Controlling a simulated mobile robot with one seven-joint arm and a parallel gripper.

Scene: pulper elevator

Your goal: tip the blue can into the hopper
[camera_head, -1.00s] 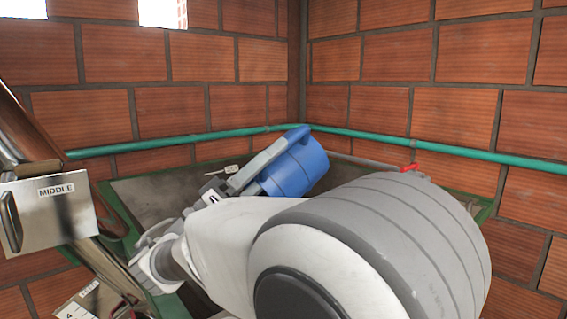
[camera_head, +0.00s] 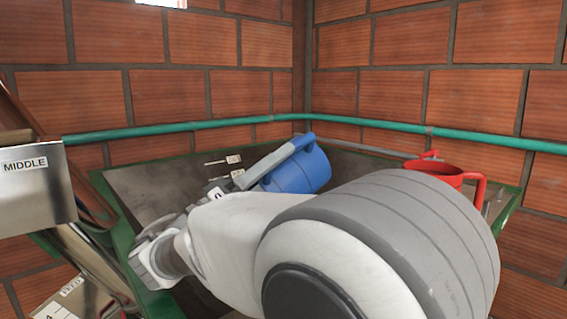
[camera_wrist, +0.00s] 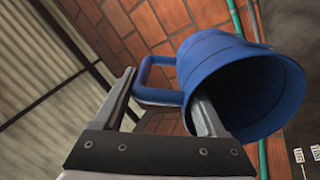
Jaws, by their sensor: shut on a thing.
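The blue can (camera_head: 296,172) is tilted over the hopper (camera_head: 150,188), a grey bin with a green rim. In the wrist view the can (camera_wrist: 212,55) turns its open mouth toward the lower right; its inside looks dark and I see no contents. My gripper (camera_wrist: 165,90) is shut on the can, with the handle loop between and just beyond the fingers. In the head view my gripper (camera_head: 240,180) is partly hidden beside the can. My arm hides much of the hopper's near side.
A red can (camera_head: 440,174) with a handle is at the hopper's right side, partly hidden by my arm. A metal box labelled MIDDLE (camera_head: 38,190) stands at left. A teal pipe (camera_head: 215,125) runs along the brick walls behind. Small tags (camera_head: 233,159) show in the hopper.

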